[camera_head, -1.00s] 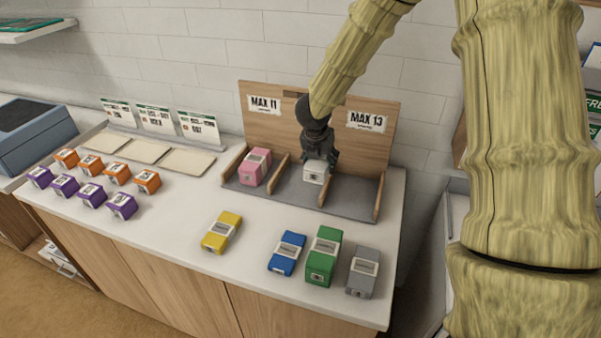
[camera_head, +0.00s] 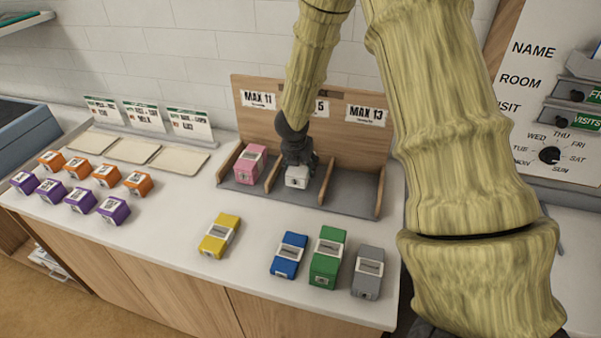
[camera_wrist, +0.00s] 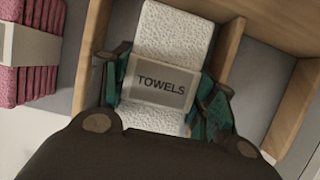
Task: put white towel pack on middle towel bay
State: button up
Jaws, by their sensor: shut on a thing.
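The white towel pack (camera_head: 297,181) is at the middle bay (camera_head: 290,201) of the wooden towel rack, between two wooden dividers. In the wrist view the white pack (camera_wrist: 176,35) shows its grey "TOWELS" label. My gripper (camera_head: 298,163) is above the pack, and in the wrist view its green-padded fingers (camera_wrist: 166,90) close on both sides of it. Whether the pack touches the bay floor is hard to tell. The left bay holds a pink pack (camera_head: 250,165), also partly visible in the wrist view (camera_wrist: 30,50). The right bay (camera_head: 350,194) is empty.
Yellow (camera_head: 220,236), blue (camera_head: 289,255), green (camera_head: 327,258) and grey (camera_head: 368,273) packs lie on the white counter in front of the rack. Several orange and purple boxes (camera_head: 80,199) stand at left, before beige pads (camera_head: 137,150). The rack's back panel (camera_head: 262,126) rises behind my gripper.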

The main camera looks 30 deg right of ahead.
notch_tip(320, 180, down, 2)
jog(key=shift+a+f, duration=0.1)
jog(key=shift+f, duration=0.1)
jog(key=shift+w+f, duration=0.2)
jog(key=shift+f, duration=0.25)
jog(key=shift+s, duration=0.1)
jog(key=shift+r, duration=0.15)
jog(key=shift+s, duration=0.1)
jog(key=shift+f+b, duration=0.2)
jog(key=shift+b, duration=0.1)
jog(key=o, duration=1.1)
jog(key=shift+r, duration=0.15)
